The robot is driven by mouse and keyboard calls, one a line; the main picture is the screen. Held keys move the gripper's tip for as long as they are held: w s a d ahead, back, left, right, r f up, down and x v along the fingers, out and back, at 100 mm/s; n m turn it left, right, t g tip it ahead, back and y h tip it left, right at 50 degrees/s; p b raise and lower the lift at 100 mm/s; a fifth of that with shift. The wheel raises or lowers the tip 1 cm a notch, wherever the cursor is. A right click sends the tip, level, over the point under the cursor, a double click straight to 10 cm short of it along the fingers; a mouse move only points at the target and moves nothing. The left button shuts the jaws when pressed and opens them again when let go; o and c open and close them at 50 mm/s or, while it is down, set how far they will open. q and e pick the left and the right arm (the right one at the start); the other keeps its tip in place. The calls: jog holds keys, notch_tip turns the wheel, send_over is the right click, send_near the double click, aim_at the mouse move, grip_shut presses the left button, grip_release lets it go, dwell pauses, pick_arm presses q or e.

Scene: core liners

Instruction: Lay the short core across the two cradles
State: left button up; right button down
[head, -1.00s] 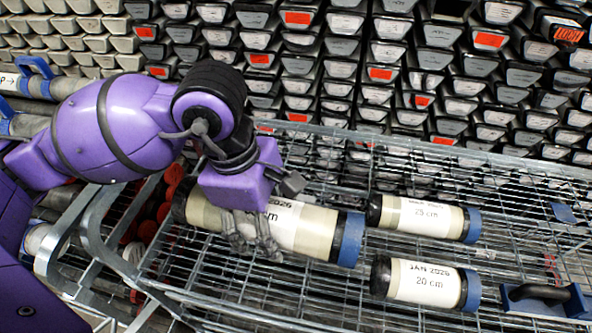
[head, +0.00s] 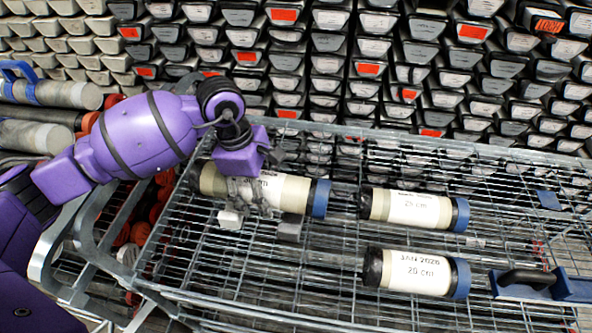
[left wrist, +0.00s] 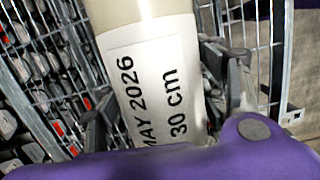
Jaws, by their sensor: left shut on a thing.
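My left gripper (head: 254,198) is shut on the cream core labelled 30 cm (head: 295,192), which has a blue right end and a dark left end. It holds this core over the wire mesh. In the left wrist view the core's label (left wrist: 152,95) lies between the fingers. Two small grey blocks, which look like the cradles, show just below the held core: a left one (head: 230,219) and a right one (head: 290,230). A shorter core labelled 20 cm (head: 415,272) lies at the lower right, and one labelled 25 cm (head: 412,208) lies behind it. My right gripper is out of view.
The wire mesh surface (head: 330,285) has free room in front of the blocks. A blue item with a black handle (head: 530,280) is at the right edge. Stacked core trays (head: 380,70) fill the back. More tubes (head: 45,93) lie at the left.

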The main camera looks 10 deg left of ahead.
pick_arm(q)
jog(key=shift+w+f, duration=0.3)
jog(key=shift+f, duration=1.35)
jog(key=shift+f, duration=0.25)
jog(key=o, duration=2.1)
jog(key=shift+s+a+f, duration=0.1)
jog(key=shift+s, duration=0.05)
